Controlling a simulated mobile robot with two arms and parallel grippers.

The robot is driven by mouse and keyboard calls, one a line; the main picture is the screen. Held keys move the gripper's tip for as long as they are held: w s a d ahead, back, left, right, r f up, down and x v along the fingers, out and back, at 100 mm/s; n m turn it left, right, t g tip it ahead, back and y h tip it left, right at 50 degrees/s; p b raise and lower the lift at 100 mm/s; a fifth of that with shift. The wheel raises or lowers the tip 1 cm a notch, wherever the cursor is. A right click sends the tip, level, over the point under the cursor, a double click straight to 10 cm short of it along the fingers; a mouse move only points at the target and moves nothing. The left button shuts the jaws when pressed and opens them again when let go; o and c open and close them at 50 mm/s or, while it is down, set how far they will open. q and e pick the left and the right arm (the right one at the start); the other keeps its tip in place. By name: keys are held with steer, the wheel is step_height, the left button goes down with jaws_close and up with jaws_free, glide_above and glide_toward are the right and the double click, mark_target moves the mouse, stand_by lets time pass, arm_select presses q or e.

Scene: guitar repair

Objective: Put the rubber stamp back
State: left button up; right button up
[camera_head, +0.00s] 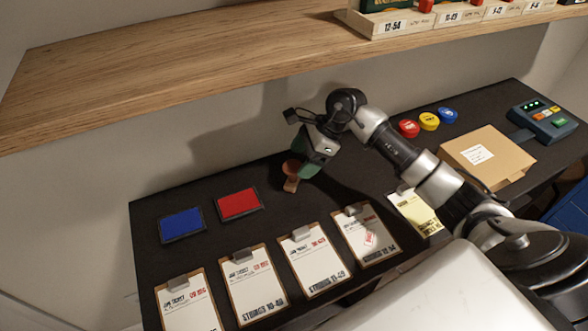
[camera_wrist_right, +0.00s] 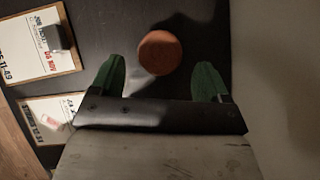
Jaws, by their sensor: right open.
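The rubber stamp (camera_head: 290,183), brown-orange with a round knob, stands on the dark bench mat behind the job tickets. In the right wrist view its round top (camera_wrist_right: 160,52) shows just beyond the fingertips, between their lines. My right gripper (camera_head: 308,166) is beside the stamp, on its right in the head view. Its two green fingers are spread wide with nothing between them in the wrist view (camera_wrist_right: 160,80). I cannot tell whether a finger touches the stamp. My left gripper is not in view.
A blue ink pad (camera_head: 181,225) and a red ink pad (camera_head: 239,204) lie left. Several clipboards (camera_head: 314,262) line the front; one ticket (camera_head: 367,236) bears a red mark. A cardboard box (camera_head: 487,158) and colored discs (camera_head: 429,121) lie right. A wooden shelf (camera_head: 190,70) overhangs behind.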

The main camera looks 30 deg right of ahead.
steer(key=b+v, duration=0.1)
steer(key=v, duration=0.6)
steer(key=shift+r, duration=0.2)
